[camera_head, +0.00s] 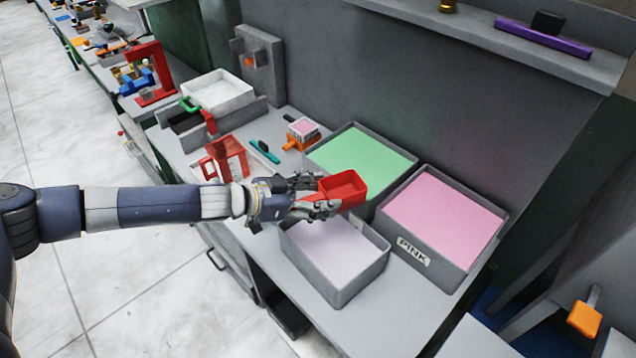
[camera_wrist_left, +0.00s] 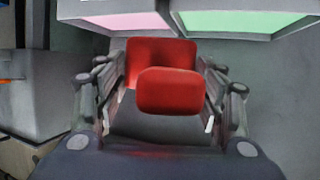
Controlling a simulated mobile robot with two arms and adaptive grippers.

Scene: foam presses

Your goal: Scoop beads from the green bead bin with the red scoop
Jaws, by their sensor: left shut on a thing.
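My left gripper (camera_head: 318,196) reaches in from the left and is shut on the red scoop (camera_head: 345,189). The scoop is held above the bench, over the gap between the green bead bin (camera_head: 401,180) and the white bin, overlapping the green bin's near corner in the head view. The scoop's open top faces up in the head view and its inside looks empty. In the left wrist view the red scoop (camera_wrist_left: 165,72) sits between the fingers, with the green bin (camera_wrist_left: 245,22) beyond it at the top right. The right gripper is not in view.
A pink bin (camera_head: 447,221) labelled PINK stands right of the green bin. A bin of white beads (camera_head: 336,252) stands in front, below my gripper. A small pink-filled cup (camera_head: 303,130) on an orange stand, a teal tool (camera_head: 264,152) and a red frame (camera_head: 228,158) lie to the left.

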